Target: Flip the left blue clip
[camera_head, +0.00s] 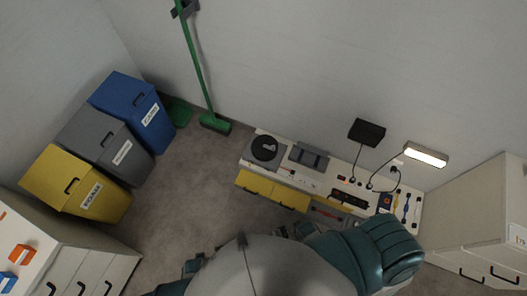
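Small blue parts show at the right end of the white bench (318,185). A blue object (7,281) also lies on the white cabinet at the lower left, near an orange one (21,252). My rounded grey and teal body covers the bottom middle and may hide part of the bench. I cannot make out either gripper.
Blue (132,107), grey (106,143) and yellow (76,184) bins stand along the left wall. A green broom (198,70) leans by the back wall. A lamp (426,154) is lit above the bench. A white cabinet (478,218) stands at right. Grey floor (190,190) is clear.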

